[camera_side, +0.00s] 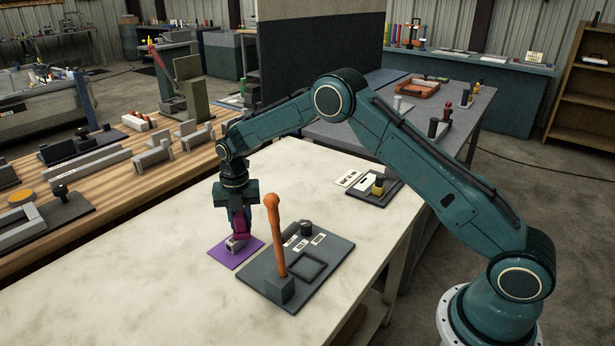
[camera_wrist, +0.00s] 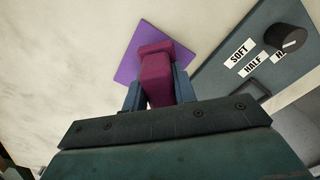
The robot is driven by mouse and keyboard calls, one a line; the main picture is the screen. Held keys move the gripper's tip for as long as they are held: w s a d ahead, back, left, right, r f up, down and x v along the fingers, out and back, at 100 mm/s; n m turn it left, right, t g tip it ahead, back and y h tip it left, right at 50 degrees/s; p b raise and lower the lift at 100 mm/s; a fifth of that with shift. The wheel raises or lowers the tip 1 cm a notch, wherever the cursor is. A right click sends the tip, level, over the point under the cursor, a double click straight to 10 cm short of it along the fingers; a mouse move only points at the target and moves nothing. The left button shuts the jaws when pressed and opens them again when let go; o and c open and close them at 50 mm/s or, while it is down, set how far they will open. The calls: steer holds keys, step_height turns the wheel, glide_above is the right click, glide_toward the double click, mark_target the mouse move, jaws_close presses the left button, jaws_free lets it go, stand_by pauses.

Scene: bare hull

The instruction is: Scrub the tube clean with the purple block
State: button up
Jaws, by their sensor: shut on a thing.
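My gripper (camera_side: 238,212) is shut on the purple block (camera_side: 240,226), a magenta-purple piece held pointing down over a flat purple mat (camera_side: 222,254). In the wrist view the block (camera_wrist: 157,75) sits between the two blue-grey fingers of my gripper (camera_wrist: 158,92), with the mat (camera_wrist: 128,68) beyond it. A small grey-white piece (camera_side: 235,244) lies on the mat right under the block in the side view. It may be the tube, but it is too small to be sure. I cannot tell whether the block touches it. It is hidden in the wrist view.
A dark panel (camera_side: 262,282) with an upright orange rod (camera_side: 277,235), a black knob (camera_side: 306,228) and small white labels lies right of the mat. A smaller dark board (camera_side: 372,192) is further back. The pale tabletop (camera_side: 150,285) is clear at left and front.

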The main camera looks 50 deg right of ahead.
steer(key=shift+a, duration=3.1)
step_height(320, 180, up, 8)
steer(key=shift+d, duration=0.15)
